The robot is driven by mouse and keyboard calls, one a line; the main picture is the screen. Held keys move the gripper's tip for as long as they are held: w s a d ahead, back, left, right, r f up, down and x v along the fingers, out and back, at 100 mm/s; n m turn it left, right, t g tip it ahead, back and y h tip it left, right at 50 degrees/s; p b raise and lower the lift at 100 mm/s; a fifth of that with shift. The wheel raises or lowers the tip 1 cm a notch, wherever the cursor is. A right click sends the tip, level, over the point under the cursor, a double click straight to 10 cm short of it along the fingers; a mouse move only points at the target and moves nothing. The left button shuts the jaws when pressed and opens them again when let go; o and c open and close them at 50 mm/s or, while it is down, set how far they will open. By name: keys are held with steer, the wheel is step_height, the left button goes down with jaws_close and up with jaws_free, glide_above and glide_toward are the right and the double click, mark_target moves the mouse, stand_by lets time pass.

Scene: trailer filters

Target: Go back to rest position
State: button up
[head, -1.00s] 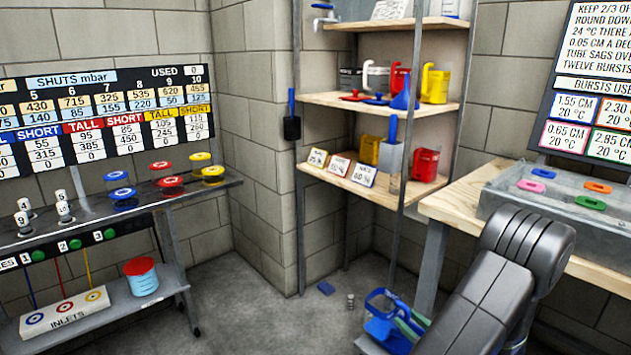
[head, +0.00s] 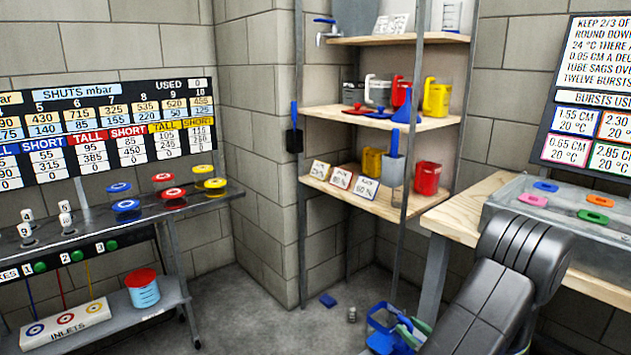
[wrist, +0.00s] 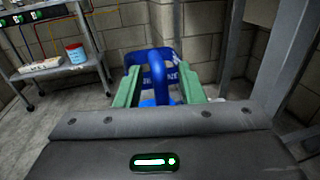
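My gripper (wrist: 158,72) shows in the wrist view with its two green fingers standing apart. A blue piece with a rounded loop (wrist: 155,65) lies between and beyond the fingers, and I see no clear contact with them. A blue surface with white lettering (wrist: 177,79) shows behind it. In the head view my gripper's green fingers (head: 415,328) are low at the bottom right, beside the blue object (head: 379,310). My dark arm partly hides that area.
A steel bench (head: 95,225) with colored discs is at the left, a wooden shelf unit (head: 350,200) in the corner. A small blue piece (head: 328,299) lies on the floor. Floor between bench and shelf is mostly clear.

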steer(key=f+p+v, duration=0.2)
steer(key=v, duration=1)
steer(key=b+x, duration=0.2)
steer(key=x, duration=0.9)
steer(key=r+p, duration=0.1)
steer(key=r, duration=0.2)
steer(key=r+p, duration=0.1)
steer(key=r, duration=0.3)
steer(key=w+r+p, duration=0.1)
steer(key=r+p, duration=0.1)
steer(key=r, duration=0.1)
steer(key=shift+a+r, duration=0.25)
steer(key=shift+r, duration=0.05)
steer(key=shift+w+d+p, duration=0.1)
steer(key=shift+p, duration=0.95)
steer(key=p, duration=0.3)
steer(key=shift+w, duration=0.15)
steer(key=p, duration=0.6)
steer(key=shift+a, duration=0.25)
